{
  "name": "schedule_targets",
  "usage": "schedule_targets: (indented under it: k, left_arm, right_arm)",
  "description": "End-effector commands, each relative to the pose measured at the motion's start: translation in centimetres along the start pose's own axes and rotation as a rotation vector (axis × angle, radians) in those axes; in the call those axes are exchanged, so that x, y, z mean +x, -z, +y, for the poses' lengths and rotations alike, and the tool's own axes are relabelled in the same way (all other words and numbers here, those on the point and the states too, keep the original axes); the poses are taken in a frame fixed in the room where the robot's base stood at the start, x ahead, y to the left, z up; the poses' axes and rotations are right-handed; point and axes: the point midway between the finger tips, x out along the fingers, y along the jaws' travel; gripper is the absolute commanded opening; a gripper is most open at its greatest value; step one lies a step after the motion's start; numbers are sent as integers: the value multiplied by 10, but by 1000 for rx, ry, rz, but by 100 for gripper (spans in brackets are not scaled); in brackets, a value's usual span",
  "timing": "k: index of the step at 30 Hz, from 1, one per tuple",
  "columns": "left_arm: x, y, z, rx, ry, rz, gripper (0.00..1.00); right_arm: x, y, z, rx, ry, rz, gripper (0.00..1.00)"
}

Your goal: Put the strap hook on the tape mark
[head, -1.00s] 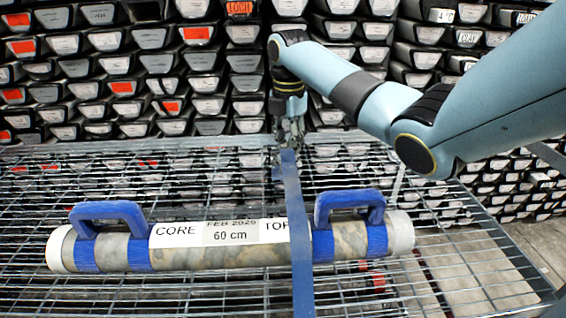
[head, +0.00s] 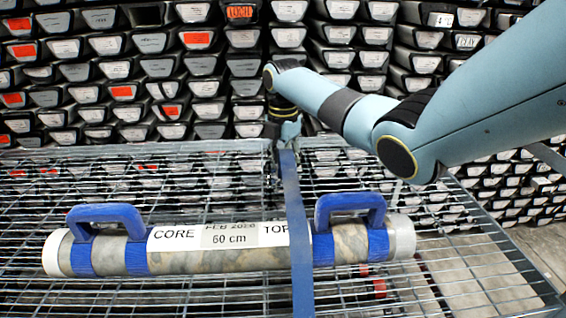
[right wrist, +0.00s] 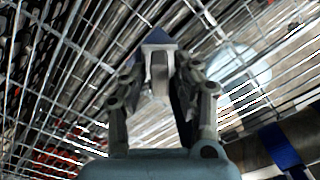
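My right gripper (head: 283,143) is beyond the core liner, at the far side of the wire mesh shelf. In the right wrist view, its fingers (right wrist: 160,88) close on both sides of a grey metal piece, the strap hook (right wrist: 159,66). A blue strap (head: 296,220) runs from the gripper over the core liner (head: 265,246) towards the front. A bit of blue strap (right wrist: 156,36) also shows beyond the hook in the wrist view. The hook is hidden in the head view. I cannot make out a tape mark. My left gripper is not in view.
The core liner lies across the mesh shelf (head: 130,300), with two blue handles (head: 105,213) (head: 350,202) and a white label (head: 180,238). Stacked core trays (head: 210,85) fill the back. The mesh right of the liner looks clear.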

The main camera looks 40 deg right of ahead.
Motion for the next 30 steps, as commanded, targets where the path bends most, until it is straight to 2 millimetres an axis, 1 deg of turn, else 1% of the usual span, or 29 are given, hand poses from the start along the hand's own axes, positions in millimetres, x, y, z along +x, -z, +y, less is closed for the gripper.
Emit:
schedule_targets:
  k: [1,2,9,13,17,24,27,30]
  left_arm:
    - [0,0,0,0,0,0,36]
    - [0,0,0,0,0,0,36]
    - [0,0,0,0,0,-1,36]
    - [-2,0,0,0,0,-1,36]
    - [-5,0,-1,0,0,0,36]
    - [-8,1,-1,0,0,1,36]
    - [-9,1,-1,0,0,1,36]
    - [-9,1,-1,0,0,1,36]
  right_arm:
    - [0,0,0,0,0,0,39]
    - [0,0,0,0,0,0,41]
    - [-1,0,0,0,0,0,41]
    - [-10,0,1,0,-3,-2,41]
    - [-34,-1,1,-1,-4,-3,41]
    - [-88,-1,1,0,-5,-3,41]
    - [-105,0,1,0,-3,-1,41]
    - [-116,0,1,0,-2,0,41]
